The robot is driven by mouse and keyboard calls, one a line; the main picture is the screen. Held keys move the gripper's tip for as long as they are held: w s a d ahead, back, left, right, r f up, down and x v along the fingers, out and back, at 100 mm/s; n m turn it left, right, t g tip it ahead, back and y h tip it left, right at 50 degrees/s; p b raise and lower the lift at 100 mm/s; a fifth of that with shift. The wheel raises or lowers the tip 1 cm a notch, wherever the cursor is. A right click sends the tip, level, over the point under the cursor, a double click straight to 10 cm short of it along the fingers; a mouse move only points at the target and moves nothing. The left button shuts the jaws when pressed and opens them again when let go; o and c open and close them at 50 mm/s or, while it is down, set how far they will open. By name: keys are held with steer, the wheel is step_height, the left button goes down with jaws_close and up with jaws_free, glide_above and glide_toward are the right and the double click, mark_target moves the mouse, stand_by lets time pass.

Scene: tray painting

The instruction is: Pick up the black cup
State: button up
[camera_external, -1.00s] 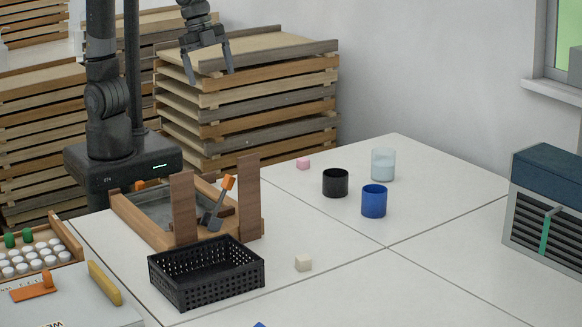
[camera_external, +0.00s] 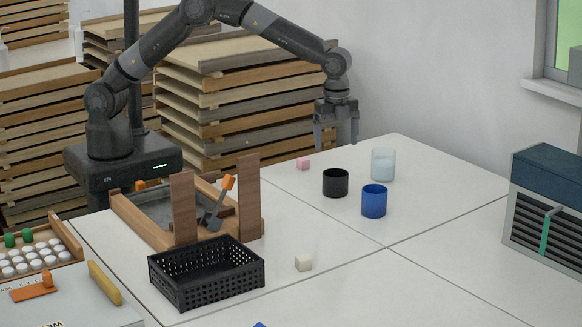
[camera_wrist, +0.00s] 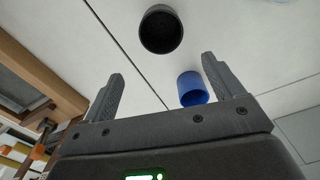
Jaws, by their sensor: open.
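The black cup (camera_external: 335,184) stands upright on the white table, left of a blue cup (camera_external: 374,202) and a frosted glass cup (camera_external: 383,165). My gripper (camera_external: 336,146) is open and empty, pointing down above and behind the black cup, apart from it. In the wrist view the black cup (camera_wrist: 161,30) shows beyond the fingertips, near the top middle. The blue cup (camera_wrist: 193,90) shows beside the right finger, partly hidden by my gripper (camera_wrist: 161,76).
A grey and blue box (camera_external: 548,205) stands at right. The table's middle is clear.

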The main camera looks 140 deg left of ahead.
steer(key=a+f, duration=0.2)
glide_above(334, 183)
steer(key=s+a, duration=0.2)
steer(key=a, duration=0.1)
step_height(334, 183, down, 5)
steer(key=shift+f, duration=0.1)
steer(key=shift+s+d+f, duration=0.15)
steer(key=shift+d+f, duration=0.05)
steer(key=shift+f, duration=1.15)
steer(key=shift+s+d+f, duration=0.15)
steer(key=shift+f, duration=1.15)
steer(key=shift+c, duration=0.5)
steer(key=c, duration=1)
steer(key=shift+r, duration=0.1)
